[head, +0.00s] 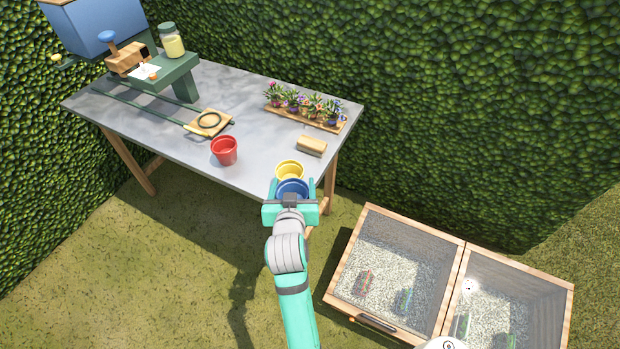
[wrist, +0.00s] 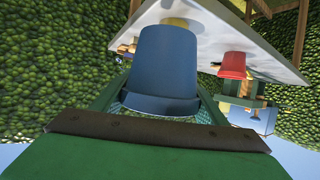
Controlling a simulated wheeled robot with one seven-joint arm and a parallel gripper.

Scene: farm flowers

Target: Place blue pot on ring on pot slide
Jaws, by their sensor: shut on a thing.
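The blue pot (head: 293,188) is between the jaws of my gripper (head: 291,192) at the table's front right edge. In the wrist view the blue pot (wrist: 165,65) fills the space between the fingers of my gripper (wrist: 163,100), which is shut on it. The pot slide (head: 150,110) is a pair of dark green rails on the table's left part. Its wooden carriage with a dark ring (head: 209,120) sits at the near end of the rails. The ring looks empty. My gripper is to the right of the ring and nearer to me.
A red pot (head: 224,150) stands between the ring and my gripper. A yellow pot (head: 289,168) is just behind the blue pot. A wooden block (head: 312,145) and a flower tray (head: 310,118) are at the right. The green stand (head: 170,75) and blue hopper (head: 92,25) rise at the slide's far end.

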